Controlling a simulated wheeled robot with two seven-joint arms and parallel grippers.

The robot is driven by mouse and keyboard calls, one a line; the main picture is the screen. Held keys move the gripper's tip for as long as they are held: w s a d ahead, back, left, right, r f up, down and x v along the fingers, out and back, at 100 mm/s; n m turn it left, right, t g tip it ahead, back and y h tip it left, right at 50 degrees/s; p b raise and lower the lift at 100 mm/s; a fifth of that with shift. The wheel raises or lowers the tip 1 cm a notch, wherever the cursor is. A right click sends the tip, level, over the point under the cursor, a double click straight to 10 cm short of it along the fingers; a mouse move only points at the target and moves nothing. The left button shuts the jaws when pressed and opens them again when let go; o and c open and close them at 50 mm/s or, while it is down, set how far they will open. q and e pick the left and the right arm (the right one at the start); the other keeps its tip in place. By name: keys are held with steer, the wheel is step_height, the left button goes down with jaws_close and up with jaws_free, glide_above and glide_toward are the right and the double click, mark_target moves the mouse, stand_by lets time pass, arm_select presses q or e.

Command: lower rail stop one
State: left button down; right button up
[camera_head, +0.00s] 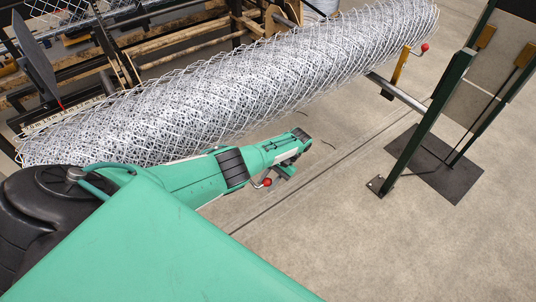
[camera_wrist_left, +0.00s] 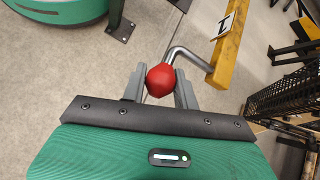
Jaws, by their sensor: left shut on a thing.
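In the left wrist view, rail stop one is a yellow bar (camera_wrist_left: 231,40) with a white label marked 1. A bent grey metal rod runs from the bar to a red ball knob (camera_wrist_left: 160,80). My left gripper (camera_wrist_left: 160,90) is shut on this knob, with one grey finger on each side. In the head view my left gripper (camera_head: 272,178) is beside the near side of the mesh roll, and the red knob (camera_head: 267,182) shows under the wrist. The yellow bar there is hidden behind my arm. My right gripper is in neither view.
A large wire mesh roll (camera_head: 240,80) lies close along my left arm. A second yellow stop (camera_head: 401,66) with a red knob (camera_head: 424,47) stands at the roll's far end. Green posts (camera_head: 425,125) stand at the right. The floor in front is clear.

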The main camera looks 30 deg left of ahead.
arm_select(q)
steer(key=shift+s+d+f, duration=0.2)
steer(key=shift+f, duration=0.15)
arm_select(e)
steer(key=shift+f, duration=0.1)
arm_select(q)
steer(key=c, duration=1.1)
jaws_free()
steer(key=shift+w, duration=0.1)
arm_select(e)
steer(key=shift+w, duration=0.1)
arm_select(q)
steer(key=shift+w+r, duration=0.1)
steer(key=shift+w+r, duration=0.15)
steer(key=shift+r, duration=0.05)
steer(key=shift+b+v, duration=1.6)
steer(key=shift+v, duration=5)
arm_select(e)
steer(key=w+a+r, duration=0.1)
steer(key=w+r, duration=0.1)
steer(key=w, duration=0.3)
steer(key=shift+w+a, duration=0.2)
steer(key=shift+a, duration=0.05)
arm_select(q)
steer(key=shift+d+f, duration=0.1)
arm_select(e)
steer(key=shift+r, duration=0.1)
